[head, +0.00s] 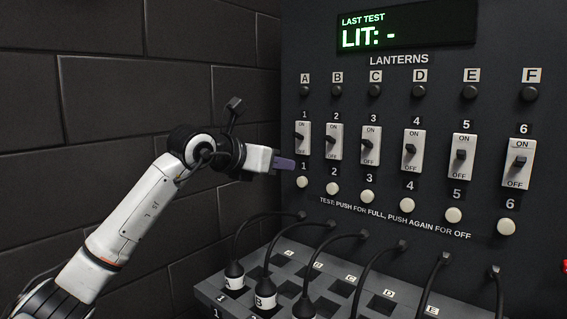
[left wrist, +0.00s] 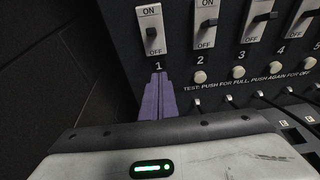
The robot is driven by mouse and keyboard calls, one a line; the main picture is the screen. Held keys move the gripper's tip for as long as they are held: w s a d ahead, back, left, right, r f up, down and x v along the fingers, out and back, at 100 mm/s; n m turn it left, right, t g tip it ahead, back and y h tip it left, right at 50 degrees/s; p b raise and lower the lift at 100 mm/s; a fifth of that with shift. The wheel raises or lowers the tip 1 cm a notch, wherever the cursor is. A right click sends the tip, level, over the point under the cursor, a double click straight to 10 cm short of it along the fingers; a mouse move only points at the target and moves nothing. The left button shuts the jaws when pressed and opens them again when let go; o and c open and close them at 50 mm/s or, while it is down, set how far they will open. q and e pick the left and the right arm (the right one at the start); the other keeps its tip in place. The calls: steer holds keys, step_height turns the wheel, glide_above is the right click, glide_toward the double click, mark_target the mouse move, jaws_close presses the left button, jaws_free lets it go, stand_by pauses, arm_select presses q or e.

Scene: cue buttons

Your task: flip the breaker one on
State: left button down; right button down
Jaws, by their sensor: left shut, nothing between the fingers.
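Breaker one (head: 302,138) is the leftmost white switch plate on the dark panel, marked ON above and OFF below. It also shows in the left wrist view (left wrist: 150,30), its dark lever sitting low, close to the OFF mark. My left gripper (head: 287,164) is shut and empty, its purple fingers just left of and below breaker one in the head view. In the left wrist view the shut fingers (left wrist: 158,95) point up at the panel under the number 1. I cannot tell whether they touch it. My right gripper is not in view.
More breakers, such as breaker two (head: 334,141), stand in a row to the right. Round white test buttons (head: 332,188) sit below them, dark lanterns (head: 337,90) above. The display (head: 405,30) reads "LIT: -". Cables and plugs (head: 265,292) crowd the lower ledge. A brick wall is left.

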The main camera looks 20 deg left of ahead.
arm_select(q)
steer(key=s+a+r, duration=0.2)
steer(key=s+r, duration=0.5)
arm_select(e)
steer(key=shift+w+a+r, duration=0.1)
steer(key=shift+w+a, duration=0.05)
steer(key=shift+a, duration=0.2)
